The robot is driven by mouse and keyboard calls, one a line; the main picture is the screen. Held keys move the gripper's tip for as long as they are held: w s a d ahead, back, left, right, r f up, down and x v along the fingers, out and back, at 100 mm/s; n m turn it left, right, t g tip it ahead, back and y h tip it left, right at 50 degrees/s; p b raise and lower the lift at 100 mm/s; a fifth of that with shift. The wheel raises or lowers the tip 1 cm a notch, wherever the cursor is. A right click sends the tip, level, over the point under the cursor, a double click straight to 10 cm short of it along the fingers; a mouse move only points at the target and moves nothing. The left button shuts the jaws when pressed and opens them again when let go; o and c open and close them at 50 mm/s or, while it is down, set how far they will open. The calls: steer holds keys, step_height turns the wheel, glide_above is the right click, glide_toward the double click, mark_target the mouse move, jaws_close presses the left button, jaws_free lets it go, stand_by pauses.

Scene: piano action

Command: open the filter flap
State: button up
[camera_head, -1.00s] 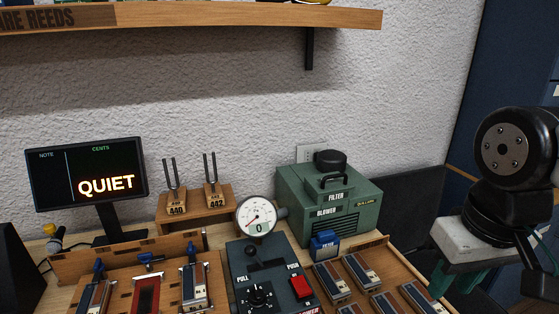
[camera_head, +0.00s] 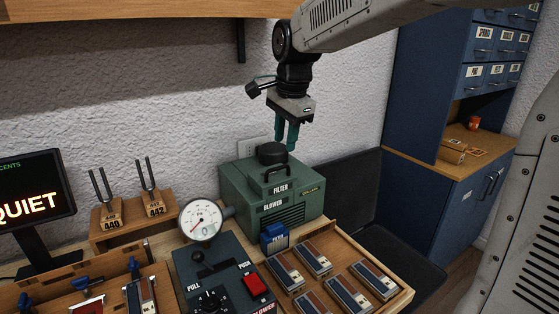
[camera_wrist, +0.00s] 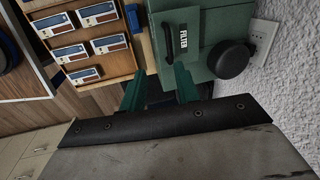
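The filter flap (camera_head: 281,188) is a green panel labelled FILTER on the green blower box (camera_head: 292,213). It appears shut, lying in line with the box. Its black handle (camera_head: 277,171) stands up near the round black cap (camera_head: 271,153). In the wrist view the flap (camera_wrist: 183,56) and its handle (camera_wrist: 170,41) lie beyond the fingertips, nearer the right finger. My gripper (camera_head: 287,140) hangs fingers down above the rear of the box, apart from the handle. Its two green fingers also show in the wrist view (camera_wrist: 160,85), spread with nothing between them.
The round gauge (camera_head: 201,220) and control box (camera_head: 222,275) stand front left of the blower. A small blue box (camera_head: 274,238) and a wooden tray of reeds (camera_head: 397,303) lie in front. The white wall is close behind. A wooden shelf (camera_head: 150,9) hangs above left.

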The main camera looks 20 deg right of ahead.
mark_target(279, 169)
steer(key=shift+m, duration=0.5)
steer(key=w+f, duration=0.1)
steer(key=f, duration=0.1)
steer(key=w+f, duration=0.1)
steer(key=f, duration=0.2)
steer(key=w+f, duration=0.1)
steer(key=f, duration=0.2)
steer(key=shift+w+a, duration=0.15)
steer(key=shift+a, duration=0.1)
jaws_close()
